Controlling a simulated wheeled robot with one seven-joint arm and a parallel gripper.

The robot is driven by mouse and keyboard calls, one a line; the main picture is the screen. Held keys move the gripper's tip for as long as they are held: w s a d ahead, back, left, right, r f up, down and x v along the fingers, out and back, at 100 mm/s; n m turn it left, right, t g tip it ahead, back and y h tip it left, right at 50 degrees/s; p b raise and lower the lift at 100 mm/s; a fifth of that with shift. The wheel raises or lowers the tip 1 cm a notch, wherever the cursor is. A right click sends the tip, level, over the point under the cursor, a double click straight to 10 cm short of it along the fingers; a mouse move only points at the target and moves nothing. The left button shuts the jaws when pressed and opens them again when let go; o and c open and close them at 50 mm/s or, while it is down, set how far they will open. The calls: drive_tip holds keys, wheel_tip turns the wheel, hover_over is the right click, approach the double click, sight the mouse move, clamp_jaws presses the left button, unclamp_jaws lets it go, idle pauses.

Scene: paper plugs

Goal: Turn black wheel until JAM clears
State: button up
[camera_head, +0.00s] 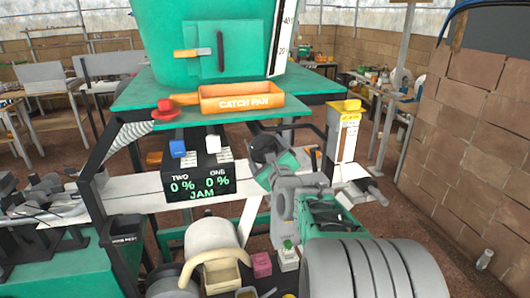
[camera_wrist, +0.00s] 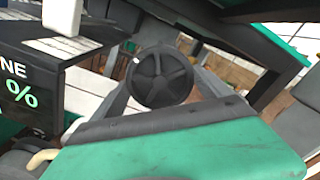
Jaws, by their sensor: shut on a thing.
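The black wheel (camera_wrist: 160,76) is a round spoked disc, seen face-on in the wrist view between the two fingers of my gripper (camera_wrist: 162,92). In the head view the wheel (camera_head: 264,148) is partly hidden behind my gripper (camera_head: 277,168). My gripper is shut on the wheel, with a finger at either side of its rim. The black display (camera_head: 200,180) left of the wheel reads TWO 0 %, ONE 0 % and JAM in green. The display's right part (camera_wrist: 22,85) also shows in the wrist view.
An orange catch pan (camera_head: 240,104) sits on the green deck above. Blue (camera_head: 178,149) and white (camera_head: 213,144) blocks are above the display. A grey post with a yellow top (camera_head: 343,130) stands right of the wheel. A brick wall is at far right.

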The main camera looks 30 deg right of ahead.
drive_tip(key=shift+c, duration=0.5)
drive_tip(key=shift+f+n+b, duration=0.1)
drive_tip(key=shift+n+b, duration=0.3)
drive_tip(key=shift+b, duration=0.15)
drive_tip(key=n+b, duration=1.1)
drive_tip(key=shift+n, duration=0.3)
drive_tip(key=n+b, duration=0.6)
drive_tip(key=shift+n, duration=0.4)
drive_tip(key=n+b, duration=0.4)
drive_tip(key=n, duration=0.1)
drive_tip(key=shift+r+n+b, duration=0.2)
drive_tip(key=shift+n+b, duration=0.25)
drive_tip(key=shift+n, duration=0.15)
